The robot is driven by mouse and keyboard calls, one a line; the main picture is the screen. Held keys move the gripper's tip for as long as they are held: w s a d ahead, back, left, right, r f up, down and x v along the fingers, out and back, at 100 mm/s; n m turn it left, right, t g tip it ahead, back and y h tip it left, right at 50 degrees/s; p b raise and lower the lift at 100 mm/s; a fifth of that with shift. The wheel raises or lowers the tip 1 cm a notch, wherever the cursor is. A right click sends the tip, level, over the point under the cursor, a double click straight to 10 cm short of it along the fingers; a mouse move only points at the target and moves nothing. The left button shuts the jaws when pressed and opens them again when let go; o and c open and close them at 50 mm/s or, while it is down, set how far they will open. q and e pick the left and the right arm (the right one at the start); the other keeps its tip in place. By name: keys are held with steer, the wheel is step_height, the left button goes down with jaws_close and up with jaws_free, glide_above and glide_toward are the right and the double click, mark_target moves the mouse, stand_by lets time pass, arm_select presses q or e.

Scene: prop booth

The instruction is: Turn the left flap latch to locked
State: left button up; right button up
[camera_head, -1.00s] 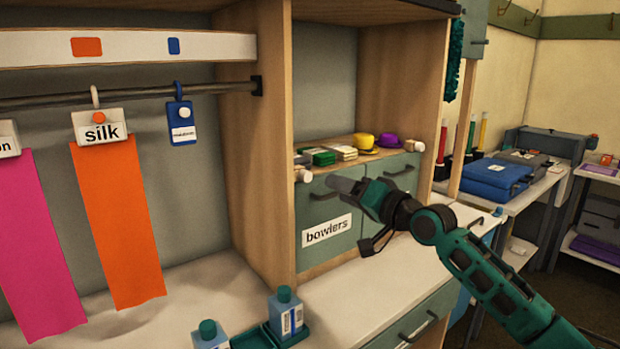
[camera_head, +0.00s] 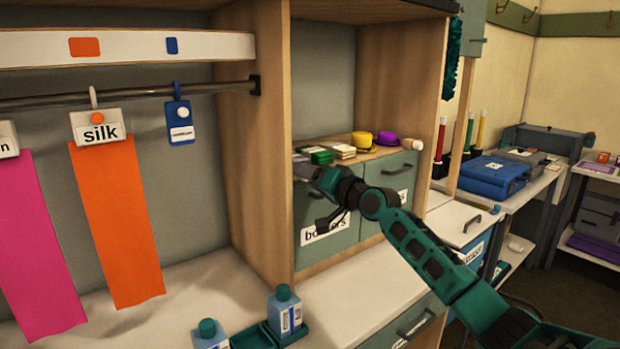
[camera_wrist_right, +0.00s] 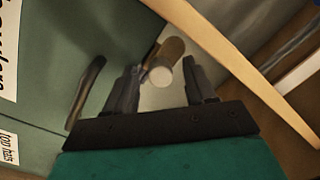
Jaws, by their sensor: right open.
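My right gripper (camera_head: 311,172) is at the left front edge of the cabinet with the flap doors, beside the wooden post. In the right wrist view its two fingers are apart, with the left flap latch (camera_wrist_right: 161,76), a brown peg with a pale round end, showing between them. I cannot tell whether the fingers touch it. In the head view the gripper hides most or all of this latch. The similar right latch (camera_head: 414,144) is in plain sight at the cabinet's right side. The left flap (camera_head: 318,246), labelled bowlers, is closed. My left gripper is out of view.
A yellow hat (camera_head: 362,140) and a purple hat (camera_head: 386,138) sit on the cabinet top, near small stacks. The wooden post (camera_head: 262,130) stands close to my gripper.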

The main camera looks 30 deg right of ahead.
steer(key=shift+c, duration=0.5)
jaws_close()
steer(key=shift+n, duration=0.4)
steer(key=n, duration=0.8)
steer(key=n+h+p, duration=0.1)
steer(key=n, duration=0.7)
steer(key=shift+a+r+g, duration=0.1)
steer(key=shift+r+g, duration=0.05)
steer(key=shift+g, duration=0.25)
steer(key=shift+h, duration=0.3)
